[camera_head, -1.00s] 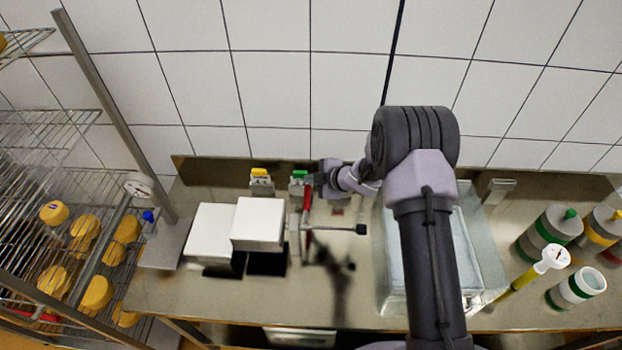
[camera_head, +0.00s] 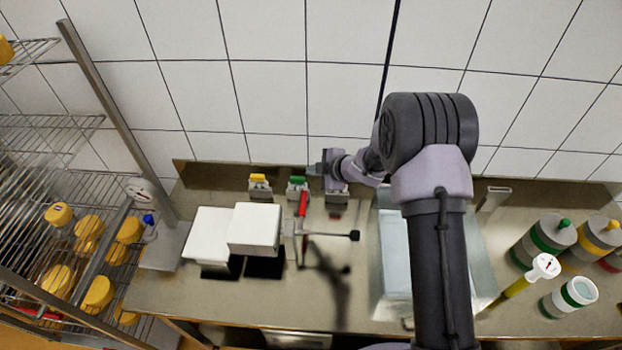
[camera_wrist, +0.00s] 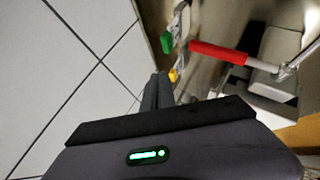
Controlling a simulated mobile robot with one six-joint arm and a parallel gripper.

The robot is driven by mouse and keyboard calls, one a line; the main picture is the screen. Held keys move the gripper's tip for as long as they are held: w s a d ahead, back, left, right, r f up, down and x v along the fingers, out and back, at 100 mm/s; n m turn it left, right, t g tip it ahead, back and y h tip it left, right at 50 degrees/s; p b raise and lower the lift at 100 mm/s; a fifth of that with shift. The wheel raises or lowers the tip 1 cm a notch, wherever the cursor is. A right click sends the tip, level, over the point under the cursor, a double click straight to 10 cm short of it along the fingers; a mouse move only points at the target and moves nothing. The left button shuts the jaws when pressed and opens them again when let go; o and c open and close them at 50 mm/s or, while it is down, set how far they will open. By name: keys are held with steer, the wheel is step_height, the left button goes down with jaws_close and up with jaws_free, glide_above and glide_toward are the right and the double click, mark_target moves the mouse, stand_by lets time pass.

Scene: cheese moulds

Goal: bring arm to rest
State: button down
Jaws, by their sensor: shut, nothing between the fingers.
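My gripper (camera_head: 316,169) is at the back of the steel counter, near the tiled wall, to the right of the green-topped holder (camera_head: 297,187). In the wrist view its two dark fingers (camera_wrist: 157,90) are together with nothing between them. The red-handled lever (camera_head: 303,204) of the press stands below and left of my gripper, apart from it. In the wrist view the red handle (camera_wrist: 218,52) lies to the right of the fingers, and the green (camera_wrist: 166,42) and yellow (camera_wrist: 173,76) tops show close to the fingertips.
Two white blocks (camera_head: 253,228) stand on the counter at left. A clear basin (camera_head: 393,250) is partly hidden behind my arm. Several bottles and jars (camera_head: 545,236) stand at right. A wire rack (camera_head: 75,180) with yellow cheeses is at far left.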

steer(key=d+r+m+t+h+b, duration=0.35)
steer(key=d+r+m+b, duration=0.3)
steer(key=d+r, duration=0.45)
steer(key=s+d+r+m+h+b, duration=0.4)
steer(key=s+m+b, duration=0.1)
steer(key=s+d+m+b, duration=0.3)
steer(key=s+m, duration=0.1)
steer(key=s, duration=0.5)
steer(key=s+a+f+m+g+b, duration=0.1)
steer(key=s+a+f+m+b, duration=0.1)
steer(key=s, duration=0.6)
steer(key=s+a+f+m+g+y+b, duration=0.1)
steer(key=s+a+f+m+g+b, duration=0.1)
steer(key=s, duration=0.6)
steer(key=s+a+f+m+g+y+b, duration=0.1)
steer(key=s+a+f+m+b, duration=0.2)
steer(key=s, duration=0.5)
step_height(320, 180, down, 3)
steer(key=shift+s+r+m+g+b, duration=0.2)
steer(key=shift+s+m+g+b, duration=0.3)
steer(key=shift+m, duration=0.35)
steer(key=shift+w+y, duration=0.1)
steer(key=shift+y, duration=0.15)
